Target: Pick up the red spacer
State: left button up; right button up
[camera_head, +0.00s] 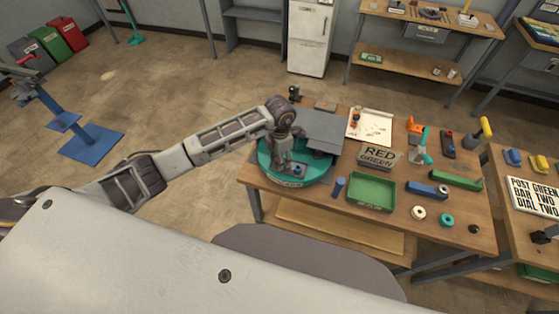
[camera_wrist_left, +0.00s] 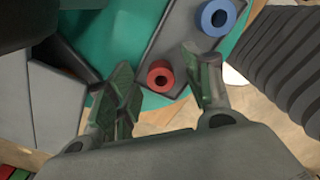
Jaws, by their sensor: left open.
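The red spacer (camera_wrist_left: 160,77) is a short ring with a dark hole. It rests on a dark grey tray (camera_wrist_left: 178,48) over a teal round turntable (camera_wrist_left: 150,14). My left gripper (camera_wrist_left: 160,76) is open, its two fingers to either side of the red spacer in the wrist view, with gaps between. I cannot tell how far above it the fingertips are. In the head view my left gripper (camera_head: 283,164) hangs over the turntable (camera_head: 264,178) and hides the red spacer. My right gripper is not in view.
A blue spacer (camera_wrist_left: 216,17) sits on the same tray near the red one. A grey box-like form (camera_head: 318,132) stands behind the gripper.

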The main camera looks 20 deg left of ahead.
pick_arm(q)
jog(key=c, duration=0.8)
jog(key=shift+r, duration=0.1)
jog(key=shift+c, duration=0.4)
notch_tip(320, 180, up, 10)
jog(key=b, duration=0.1)
jog(key=shift+b, duration=0.4)
